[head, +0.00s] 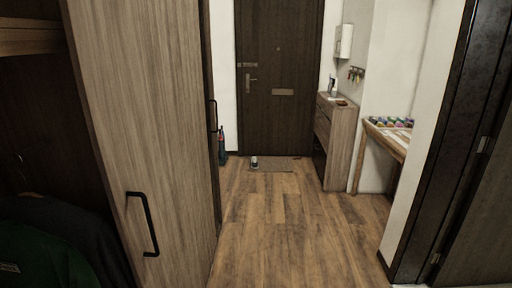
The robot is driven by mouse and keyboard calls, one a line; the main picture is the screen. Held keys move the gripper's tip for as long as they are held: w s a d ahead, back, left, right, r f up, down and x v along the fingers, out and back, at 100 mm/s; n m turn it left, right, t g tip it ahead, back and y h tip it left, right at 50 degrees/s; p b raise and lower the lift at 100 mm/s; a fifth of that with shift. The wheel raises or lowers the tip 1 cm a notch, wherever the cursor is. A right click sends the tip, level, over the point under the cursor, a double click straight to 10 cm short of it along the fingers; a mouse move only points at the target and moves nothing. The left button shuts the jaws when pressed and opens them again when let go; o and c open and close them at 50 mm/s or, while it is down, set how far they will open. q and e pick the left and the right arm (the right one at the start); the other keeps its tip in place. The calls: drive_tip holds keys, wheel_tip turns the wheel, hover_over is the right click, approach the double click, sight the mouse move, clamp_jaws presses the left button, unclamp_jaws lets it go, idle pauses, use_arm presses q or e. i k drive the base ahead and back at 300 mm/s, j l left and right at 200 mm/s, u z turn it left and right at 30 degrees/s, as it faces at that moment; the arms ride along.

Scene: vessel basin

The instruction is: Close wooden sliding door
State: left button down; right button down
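The wooden sliding door (150,110) is a tall light-brown grained panel in the left half of the head view. It has a black bar handle (143,224) low on its face, near its left edge. To the left of the panel the wardrobe is open, with a dark interior. Dark and green clothes (45,250) hang inside at the lower left. Neither of my grippers is in view.
Free wooden floor (270,235) runs ahead to a dark front door (278,75) with a mat (280,164). A wooden cabinet (343,140) and a small table (388,137) stand on the right. A dark door frame (440,150) is at the near right.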

sight(140, 66)
drive_tip(key=i+l, duration=0.1)
drive_tip(key=i, duration=3.25)
drive_tip(key=j+u, duration=0.05)
drive_tip(key=j, duration=0.05)
